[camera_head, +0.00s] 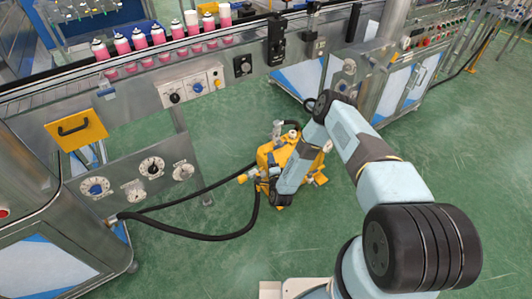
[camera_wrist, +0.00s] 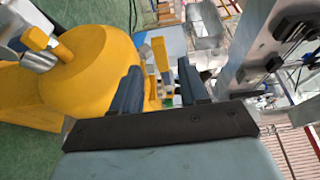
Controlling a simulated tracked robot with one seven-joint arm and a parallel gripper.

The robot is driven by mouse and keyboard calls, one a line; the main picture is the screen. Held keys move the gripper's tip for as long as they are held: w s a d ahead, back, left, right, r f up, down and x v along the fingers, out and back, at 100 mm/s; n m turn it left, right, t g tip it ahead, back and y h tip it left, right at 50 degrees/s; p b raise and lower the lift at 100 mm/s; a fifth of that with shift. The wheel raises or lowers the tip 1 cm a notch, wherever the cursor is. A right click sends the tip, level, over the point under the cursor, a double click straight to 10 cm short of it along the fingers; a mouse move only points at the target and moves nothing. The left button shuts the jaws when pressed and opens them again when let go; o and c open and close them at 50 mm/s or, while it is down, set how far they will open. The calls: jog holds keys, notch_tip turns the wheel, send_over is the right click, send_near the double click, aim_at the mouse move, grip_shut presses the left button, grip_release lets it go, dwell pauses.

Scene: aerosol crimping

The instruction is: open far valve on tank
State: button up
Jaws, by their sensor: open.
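The yellow tank (camera_head: 268,156) stands on the green floor in the head view, partly hidden behind my arm. A silver fitting (camera_head: 277,129) rises at its far side, and a yellow valve part (camera_head: 243,178) sticks out at its left. In the wrist view the rounded yellow tank (camera_wrist: 95,70) fills the left, with a yellow handle on a silver fitting (camera_wrist: 40,58) at its upper left. My gripper (camera_wrist: 158,80) is open. A yellow upright handle (camera_wrist: 160,53) shows between its fingers, beyond the tips; contact cannot be told. I cannot tell which valve this is.
Black hoses (camera_head: 195,236) run from the left cabinet (camera_head: 65,240) to the tank. A conveyor (camera_head: 150,65) with several pink cans stands behind, with a control panel (camera_head: 190,92). Green floor is open right of my arm.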

aim_at(268, 150)
jog(key=shift+x, duration=3.1)
jog(key=shift+c, duration=0.2)
grip_shut()
